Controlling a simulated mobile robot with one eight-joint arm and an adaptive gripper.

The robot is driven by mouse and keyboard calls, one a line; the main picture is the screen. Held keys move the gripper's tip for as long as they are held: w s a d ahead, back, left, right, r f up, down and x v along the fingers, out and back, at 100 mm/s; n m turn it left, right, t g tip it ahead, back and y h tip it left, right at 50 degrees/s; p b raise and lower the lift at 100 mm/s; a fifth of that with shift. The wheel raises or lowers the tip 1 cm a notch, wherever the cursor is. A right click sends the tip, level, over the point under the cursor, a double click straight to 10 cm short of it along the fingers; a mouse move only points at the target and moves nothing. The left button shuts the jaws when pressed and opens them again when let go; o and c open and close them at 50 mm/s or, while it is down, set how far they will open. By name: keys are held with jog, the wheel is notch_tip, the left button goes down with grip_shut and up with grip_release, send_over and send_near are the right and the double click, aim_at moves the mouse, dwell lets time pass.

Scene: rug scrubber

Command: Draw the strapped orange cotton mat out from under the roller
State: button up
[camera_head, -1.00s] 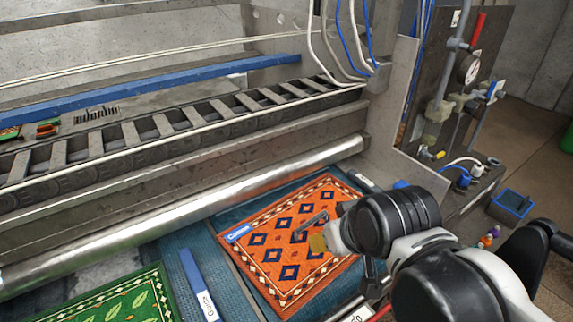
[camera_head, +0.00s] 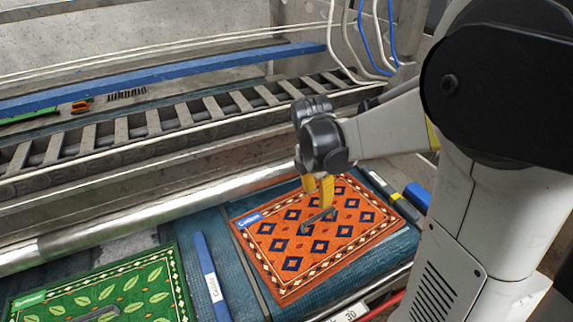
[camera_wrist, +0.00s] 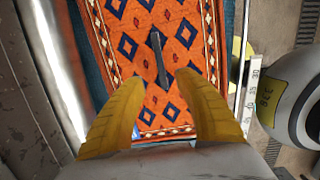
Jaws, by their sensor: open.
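The orange mat (camera_head: 342,236) with blue diamonds lies flat on the blue bed in front of the metal roller (camera_head: 140,215). A strip of bed shows between its visible far edge and the roller. A grey strap (camera_head: 318,221) lies across its middle, and a blue label reading Cotton (camera_head: 250,220) sits at its left corner. My gripper (camera_head: 318,188) is open and empty, its yellow fingers pointing down over the mat near the strap. In the wrist view, the strap (camera_wrist: 160,60) shows beyond and between the parted fingertips (camera_wrist: 163,82), apart from them.
A green leaf-patterned mat (camera_head: 110,285) lies at the lower left, with a blue labelled divider bar (camera_head: 210,275) between the mats. The slatted conveyor (camera_head: 150,125) rises behind the roller.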

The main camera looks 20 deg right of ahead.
aim_at(319, 216)
jog(key=shift+f, duration=0.15)
jog(key=f+b, duration=0.1)
jog(key=f, duration=0.2)
jog(key=d+f+b, duration=0.1)
jog(key=f, duration=0.3)
jog(key=f+b, duration=0.2)
jog(key=f, duration=0.1)
jog(key=shift+w+d+f, duration=0.1)
jog(key=shift+d+f, duration=0.15)
jog(key=shift+d, duration=0.1)
grip_shut()
